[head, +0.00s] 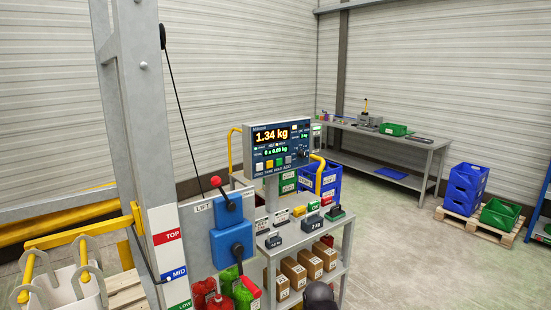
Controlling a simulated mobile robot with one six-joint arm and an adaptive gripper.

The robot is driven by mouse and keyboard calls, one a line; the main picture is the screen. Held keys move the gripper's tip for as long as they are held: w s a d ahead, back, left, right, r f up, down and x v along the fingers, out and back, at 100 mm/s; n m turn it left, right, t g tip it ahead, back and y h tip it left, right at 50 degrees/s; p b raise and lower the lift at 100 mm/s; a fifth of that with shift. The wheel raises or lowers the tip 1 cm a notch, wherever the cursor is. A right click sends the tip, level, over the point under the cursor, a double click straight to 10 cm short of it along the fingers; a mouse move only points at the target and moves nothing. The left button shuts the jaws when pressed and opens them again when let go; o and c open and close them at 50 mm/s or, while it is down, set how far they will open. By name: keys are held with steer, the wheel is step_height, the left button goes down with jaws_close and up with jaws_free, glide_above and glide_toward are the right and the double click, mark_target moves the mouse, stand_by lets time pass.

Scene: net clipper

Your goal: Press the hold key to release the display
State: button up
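The weighing indicator (250,146) is a dark blue panel at the middle of the head view, above a grey bench. Its upper display (271,135) reads 1.34 kg in yellow. A smaller green display (276,151) below appears to read 0 x 0.00 kg. A row of small coloured keys runs along the panel's lower edge; their labels are tiny. The third, the hold key (279,163), seems to be the one labelled HOLD. My gripper is not in view. A dark rounded shape at the bottom edge may be part of my arm.
A lift control board with a blue lever box (232,242) and a grey mast (140,120) stand left of the indicator. Weights (311,222) and coloured blocks lie on the bench. Yellow handles (318,174) flank the panel. Open floor (400,260) lies to the right.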

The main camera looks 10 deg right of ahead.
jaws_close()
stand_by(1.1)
